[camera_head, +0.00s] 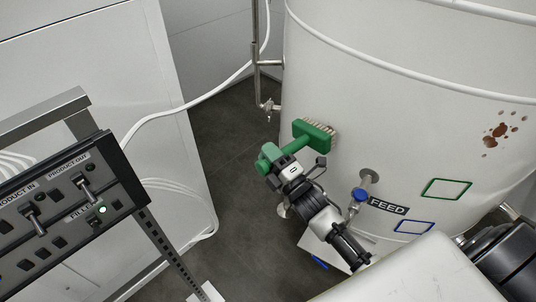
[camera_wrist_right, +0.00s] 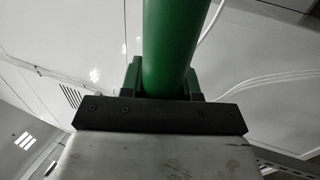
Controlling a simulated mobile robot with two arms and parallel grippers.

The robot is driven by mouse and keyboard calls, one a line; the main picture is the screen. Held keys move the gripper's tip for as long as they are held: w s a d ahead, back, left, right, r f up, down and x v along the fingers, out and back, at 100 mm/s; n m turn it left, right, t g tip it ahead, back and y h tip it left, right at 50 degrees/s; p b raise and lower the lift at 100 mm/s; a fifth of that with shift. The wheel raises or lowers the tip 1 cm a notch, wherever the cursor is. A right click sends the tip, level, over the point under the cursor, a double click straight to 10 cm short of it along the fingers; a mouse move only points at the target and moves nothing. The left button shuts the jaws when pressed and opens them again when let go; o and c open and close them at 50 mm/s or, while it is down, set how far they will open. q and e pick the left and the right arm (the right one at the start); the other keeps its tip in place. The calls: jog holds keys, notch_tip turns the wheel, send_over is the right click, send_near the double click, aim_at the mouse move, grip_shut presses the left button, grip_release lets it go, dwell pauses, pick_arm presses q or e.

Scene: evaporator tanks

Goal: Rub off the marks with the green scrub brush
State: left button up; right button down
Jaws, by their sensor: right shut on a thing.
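The green scrub brush (camera_head: 314,133) is in my right gripper (camera_head: 277,158), which is shut on its handle. Its pale bristles point up and right toward the white tank (camera_head: 350,90). I cannot tell whether they touch the tank wall. In the right wrist view the green handle (camera_wrist_right: 172,45) rises between the two fingers of the gripper (camera_wrist_right: 165,85). The brush head is out of that view. Reddish-brown marks (camera_head: 500,131) are spattered on the tank wall at the right, well apart from the brush. My left gripper is not in view.
A blue-handled valve (camera_head: 361,194) and a FEED label (camera_head: 388,206) sit low on the tank, with green (camera_head: 446,189) and blue outlined rectangles nearby. A black control panel (camera_head: 68,213) with switches stands at the left. A steel pipe (camera_head: 256,50) runs beside the tank. Dark floor (camera_head: 228,165) lies between.

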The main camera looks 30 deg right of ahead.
jog(key=shift+w+d, duration=0.15)
jog(key=shift+d, duration=0.45)
jog(key=shift+w+d, duration=0.15)
jog(key=shift+d, duration=0.45)
dwell(0.3)
jog(key=s, duration=0.2)
jog(key=s+d+p, duration=0.1)
jog(key=s, duration=0.1)
jog(key=shift+w, duration=0.1)
jog(key=w, duration=0.2)
jog(key=w+a+b, duration=0.1)
jog(key=shift+w, duration=0.4)
dwell(0.4)
